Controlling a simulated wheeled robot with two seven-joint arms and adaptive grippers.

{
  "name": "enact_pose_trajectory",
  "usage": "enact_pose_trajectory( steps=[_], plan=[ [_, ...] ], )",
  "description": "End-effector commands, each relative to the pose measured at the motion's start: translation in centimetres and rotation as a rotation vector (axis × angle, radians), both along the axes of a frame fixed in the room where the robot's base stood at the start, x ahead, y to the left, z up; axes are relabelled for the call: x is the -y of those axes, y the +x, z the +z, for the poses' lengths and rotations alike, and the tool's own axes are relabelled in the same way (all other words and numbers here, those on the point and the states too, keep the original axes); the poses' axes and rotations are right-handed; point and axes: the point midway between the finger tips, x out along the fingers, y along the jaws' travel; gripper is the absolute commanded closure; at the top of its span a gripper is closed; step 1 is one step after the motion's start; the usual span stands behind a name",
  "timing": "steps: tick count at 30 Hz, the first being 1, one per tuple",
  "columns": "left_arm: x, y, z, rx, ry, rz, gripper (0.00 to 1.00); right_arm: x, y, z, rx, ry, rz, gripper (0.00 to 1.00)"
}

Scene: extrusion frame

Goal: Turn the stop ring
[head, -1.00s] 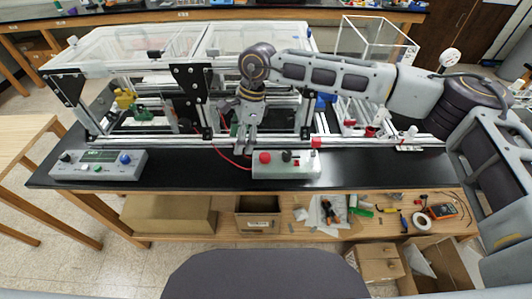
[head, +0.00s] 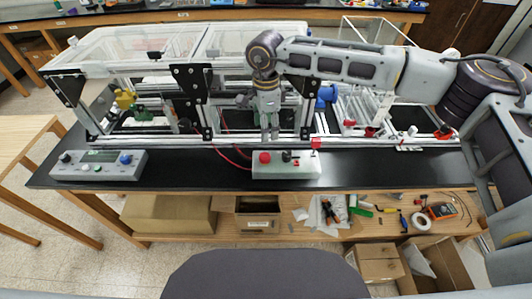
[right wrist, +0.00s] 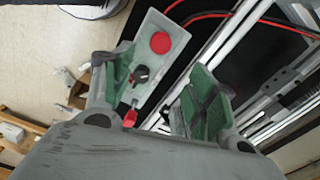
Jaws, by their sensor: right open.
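A pale control box (head: 287,171) sits on the black bench top near its front edge. On it are a red round stop button (head: 265,157), a black knob (head: 286,156) and a red part (head: 316,143) at the right end. The right wrist view also shows the red button (right wrist: 161,43), the black knob (right wrist: 140,76) and the red part (right wrist: 130,117). No separate ring can be made out around the button. My right gripper (head: 270,138) points down by the box. In the right wrist view its green-padded fingers (right wrist: 157,70) are apart and empty, with the box showing between them. My left gripper is out of view.
The aluminium extrusion frame (head: 160,143) stands just behind the box. A red cable (head: 233,161) runs along the box's left side. A grey panel box (head: 98,173) with knobs sits at the left. The bench top between the two boxes is mostly clear.

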Motion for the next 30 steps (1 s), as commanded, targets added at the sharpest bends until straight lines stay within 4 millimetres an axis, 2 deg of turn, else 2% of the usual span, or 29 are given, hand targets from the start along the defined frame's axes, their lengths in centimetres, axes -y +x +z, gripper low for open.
enact_pose_trajectory(
  steps=[24, 30],
  plan=[
    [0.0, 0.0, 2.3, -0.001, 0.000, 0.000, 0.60, 0.0, 0.0, -10.0, -0.001, 0.000, 0.000, 0.42],
    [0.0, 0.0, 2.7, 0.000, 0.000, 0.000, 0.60, 0.0, 0.0, -11.9, 0.001, 0.000, 0.001, 0.42]
  ],
)
